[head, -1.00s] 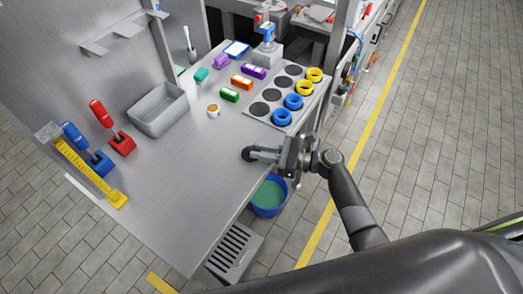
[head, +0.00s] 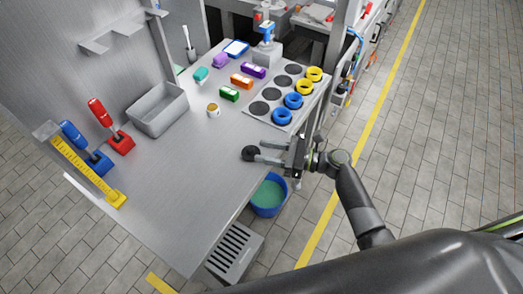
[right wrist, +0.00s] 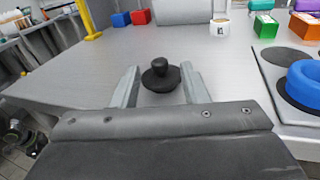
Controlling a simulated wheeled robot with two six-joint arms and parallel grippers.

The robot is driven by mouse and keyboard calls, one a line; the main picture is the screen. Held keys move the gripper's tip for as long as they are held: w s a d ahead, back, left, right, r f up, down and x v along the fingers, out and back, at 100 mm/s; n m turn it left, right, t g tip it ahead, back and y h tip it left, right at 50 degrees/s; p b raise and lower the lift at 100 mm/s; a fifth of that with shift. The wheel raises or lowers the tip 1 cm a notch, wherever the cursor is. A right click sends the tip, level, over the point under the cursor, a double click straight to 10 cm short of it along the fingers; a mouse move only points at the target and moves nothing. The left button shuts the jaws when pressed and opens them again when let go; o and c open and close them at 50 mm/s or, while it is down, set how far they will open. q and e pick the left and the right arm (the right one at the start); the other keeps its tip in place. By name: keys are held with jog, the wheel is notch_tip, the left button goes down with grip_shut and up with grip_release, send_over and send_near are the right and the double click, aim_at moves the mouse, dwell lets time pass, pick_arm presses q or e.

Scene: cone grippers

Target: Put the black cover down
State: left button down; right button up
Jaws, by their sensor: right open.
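The black cover (head: 249,154) is a small round disc with a knob. It rests on the metal table (head: 185,190) near its right edge. The cover also shows in the right wrist view (right wrist: 161,76), with its knob up, between and just beyond the finger ends. My right gripper (head: 259,152) is open around the near side of the cover, with a gap on both sides and nothing held. The right gripper's fingers show in the right wrist view (right wrist: 160,85). My left gripper is not in view.
A tray of round slots (head: 258,122) with blue and yellow rings stands behind my right gripper. A cup (head: 213,110), a grey bin (head: 158,109) and coloured blocks stand farther back. The front of the table is clear. A blue bucket (head: 268,198) is below the edge.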

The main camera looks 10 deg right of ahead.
jog(key=b+v, duration=0.2)
jog(key=v, duration=0.8)
jog(key=shift+b, duration=0.35)
jog(key=shift+d, duration=0.1)
jog(key=s+d+f+n+h, duration=0.1)
jog(key=d+f+h, duration=0.15)
jog(key=f, duration=0.65)
jog(key=s+d+f+n+h, duration=0.15)
jog(key=f+h, duration=0.25)
jog(key=f, duration=0.5)
jog(key=s+d+f+n+g+h, duration=0.1)
jog(key=s+d+f+n+h, duration=0.15)
jog(key=s+f, duration=0.35)
jog(key=s+d+f+n+g+h, duration=0.1)
jog(key=s+d+f+n+h, duration=0.15)
jog(key=f, duration=0.65)
jog(key=s+f+n+g+h, duration=0.1)
jog(key=s+f+n, duration=0.3)
jog(key=s, duration=0.5)
jog(key=s+f+n+g+h, duration=0.2)
jog(key=s+f+n, duration=0.2)
jog(key=s+n, duration=0.3)
jog(key=s+f+n+g+h, duration=0.1)
jog(key=s+f+n, duration=0.4)
jog(key=s, duration=0.5)
jog(key=shift+s+g+h, duration=0.4)
jog(key=shift+h, duration=0.15)
